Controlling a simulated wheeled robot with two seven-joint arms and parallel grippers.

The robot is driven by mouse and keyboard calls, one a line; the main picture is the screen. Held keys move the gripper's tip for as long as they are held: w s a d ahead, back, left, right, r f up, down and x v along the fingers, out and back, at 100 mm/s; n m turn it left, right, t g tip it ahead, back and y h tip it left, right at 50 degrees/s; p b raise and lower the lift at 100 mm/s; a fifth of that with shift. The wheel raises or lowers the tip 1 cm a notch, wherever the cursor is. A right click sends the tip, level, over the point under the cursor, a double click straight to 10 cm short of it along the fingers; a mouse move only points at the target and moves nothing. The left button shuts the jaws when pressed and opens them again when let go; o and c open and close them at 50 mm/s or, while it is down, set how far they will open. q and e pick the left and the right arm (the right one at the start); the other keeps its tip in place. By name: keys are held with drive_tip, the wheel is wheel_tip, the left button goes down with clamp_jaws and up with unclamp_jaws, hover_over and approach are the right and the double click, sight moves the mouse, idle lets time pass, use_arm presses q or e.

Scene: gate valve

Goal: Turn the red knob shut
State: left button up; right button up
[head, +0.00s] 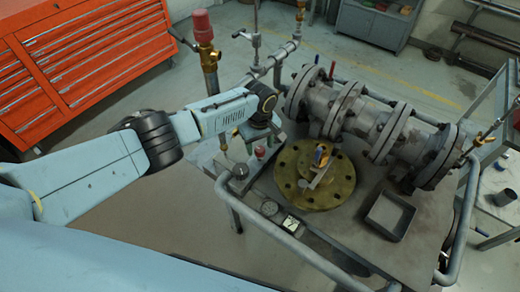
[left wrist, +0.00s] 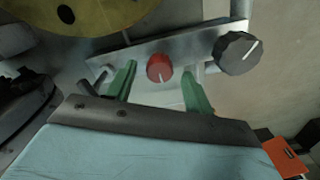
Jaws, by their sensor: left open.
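The red knob (left wrist: 160,68) sits on a flat metal bar (left wrist: 190,45) in the left wrist view, its pale pointer line running toward the bottom of the picture. It also shows small in the head view (head: 260,153), just below my left gripper. My left gripper (left wrist: 158,82) is open, with one green finger on each side of the red knob and gaps between. How far the fingers reach down along the knob I cannot tell. My right gripper is not in view.
A larger dark knob (left wrist: 237,53) with a white line sits to the right on the same bar. A brass flange (head: 340,190), grey pipework (head: 365,115) and an open metal tray (head: 390,216) stand on the bench. A red-capped valve (head: 203,27) rises behind.

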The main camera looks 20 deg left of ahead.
use_arm(q)
drive_tip(key=shift+f, duration=0.75)
drive_tip(key=shift+c, duration=0.2)
drive_tip(key=c, duration=0.9)
